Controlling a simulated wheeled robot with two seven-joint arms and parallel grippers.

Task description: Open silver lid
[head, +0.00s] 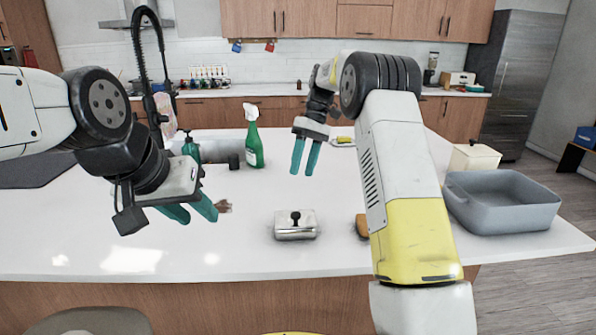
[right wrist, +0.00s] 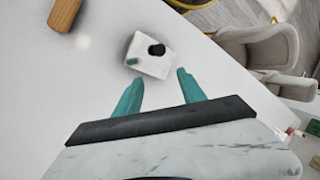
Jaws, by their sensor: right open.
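The silver lid (head: 302,221) sits on a small silver box on the white island counter, with a black knob on top. In the right wrist view the lid (right wrist: 144,59) lies beyond my fingertips with its dark knob upward. My right gripper (head: 304,172) is open and empty above the counter, higher than the box and apart from it; its teal fingers also show in the right wrist view (right wrist: 160,88). My left gripper (head: 196,214) hangs over the counter to the left of the box, teal fingers pointing down to the right; its gap is hard to judge.
A wooden object (head: 362,226) lies right of the box, partly behind my right arm. A grey basin (head: 503,202) and a cream canister (head: 474,157) stand at the right. A green spray bottle (head: 254,142) stands at the back by the sink. The counter around the box's front is clear.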

